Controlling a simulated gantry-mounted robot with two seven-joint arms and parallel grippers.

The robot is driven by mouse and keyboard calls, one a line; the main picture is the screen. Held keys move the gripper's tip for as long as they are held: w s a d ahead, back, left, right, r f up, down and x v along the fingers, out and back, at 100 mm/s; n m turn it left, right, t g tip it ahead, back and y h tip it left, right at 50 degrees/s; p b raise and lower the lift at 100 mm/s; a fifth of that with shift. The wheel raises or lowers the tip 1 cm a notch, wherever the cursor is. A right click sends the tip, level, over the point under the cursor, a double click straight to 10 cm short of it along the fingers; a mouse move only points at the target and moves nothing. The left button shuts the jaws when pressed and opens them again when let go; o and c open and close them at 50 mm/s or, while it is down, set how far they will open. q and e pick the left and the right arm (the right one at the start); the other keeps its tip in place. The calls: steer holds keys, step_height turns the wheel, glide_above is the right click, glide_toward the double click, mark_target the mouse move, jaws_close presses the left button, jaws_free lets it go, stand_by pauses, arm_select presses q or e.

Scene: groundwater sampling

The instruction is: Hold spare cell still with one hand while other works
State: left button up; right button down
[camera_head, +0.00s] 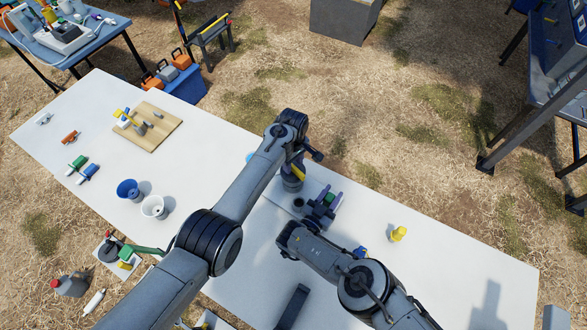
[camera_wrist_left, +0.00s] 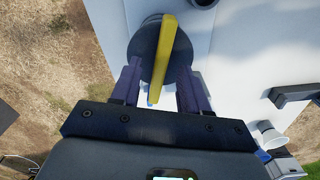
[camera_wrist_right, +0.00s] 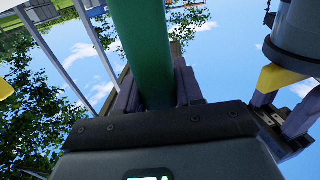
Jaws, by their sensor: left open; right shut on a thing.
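A dark grey round vessel with a yellow bar (camera_head: 291,184) stands on the white table. In the left wrist view the yellow bar (camera_wrist_left: 175,50) lies across its top. My left gripper (camera_wrist_left: 158,80) is open, with a purple finger on either side of the vessel's near edge. My right gripper (camera_head: 331,196) is shut on a green cylinder (camera_wrist_right: 146,45), low over the table beside the vessel. In the right wrist view the grey vessel (camera_wrist_right: 302,35) and a left finger show at right. I cannot tell which of these is the spare cell.
A small yellow item (camera_head: 398,233) stands right of my right gripper. Blue and white cups (camera_head: 153,206) stand left of my left arm. A wooden board (camera_head: 148,128) with small parts lies farther back. The table's right end is mostly clear.

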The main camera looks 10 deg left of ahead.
arm_select(q)
steer(key=shift+f, duration=0.7)
jaws_close()
